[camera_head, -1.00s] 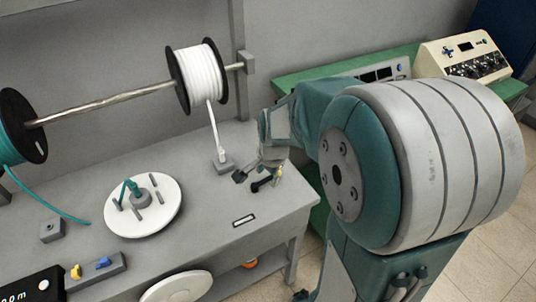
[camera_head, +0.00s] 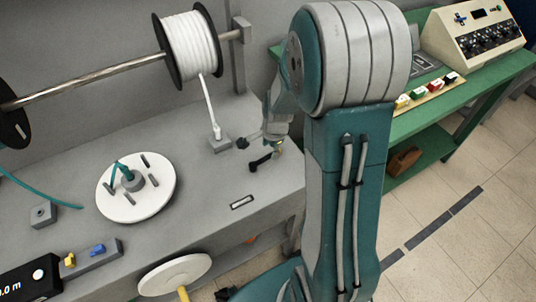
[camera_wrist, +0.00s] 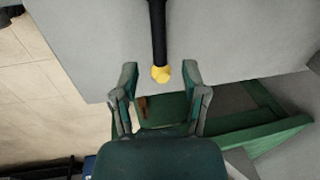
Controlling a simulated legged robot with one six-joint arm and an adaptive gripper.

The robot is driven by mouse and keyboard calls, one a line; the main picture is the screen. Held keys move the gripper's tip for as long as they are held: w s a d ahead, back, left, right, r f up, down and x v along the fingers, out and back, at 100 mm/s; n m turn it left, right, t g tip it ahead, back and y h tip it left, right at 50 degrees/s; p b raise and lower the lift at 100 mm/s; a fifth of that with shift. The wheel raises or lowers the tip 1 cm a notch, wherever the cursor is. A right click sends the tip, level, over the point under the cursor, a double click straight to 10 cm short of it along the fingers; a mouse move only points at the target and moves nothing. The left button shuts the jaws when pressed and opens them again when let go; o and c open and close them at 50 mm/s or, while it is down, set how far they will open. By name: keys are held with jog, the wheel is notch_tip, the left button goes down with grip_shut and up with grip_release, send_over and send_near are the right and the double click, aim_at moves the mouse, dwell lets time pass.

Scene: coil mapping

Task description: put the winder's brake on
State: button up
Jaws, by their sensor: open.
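A black lever with a yellow knob (camera_wrist: 160,73) shows in the wrist view, coming down from the top middle. The knob lies between the tips of my open gripper (camera_wrist: 160,78), with space on both sides. In the head view the black lever (camera_head: 262,161) is near the right end of the grey bench, and my gripper is at it, partly hidden by my arm. The winder's white disc (camera_head: 120,203) with pegs and a teal strand lies flat on the bench to the left. I cannot tell from the pictures whether this lever is the brake.
A white cable spool (camera_head: 188,45) hangs on a metal rod above the bench. A white handwheel (camera_head: 175,274) is at the bench front. Yellow and blue switches (camera_head: 98,250) sit at lower left. A green table (camera_head: 450,98) with a control box (camera_head: 478,40) stands at right.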

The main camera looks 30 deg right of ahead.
aim_at(270, 154)
jog(key=f, duration=0.2)
jog(key=d+f, duration=0.1)
jog(key=f, duration=0.1)
jog(key=shift+w, duration=0.4)
jog(key=shift+f, duration=0.25)
jog(key=shift+w+a+f, duration=0.1)
jog(key=shift+a+f, duration=0.05)
jog(key=shift+a, duration=0.35)
jog(key=shift+d, duration=0.25)
grip_shut()
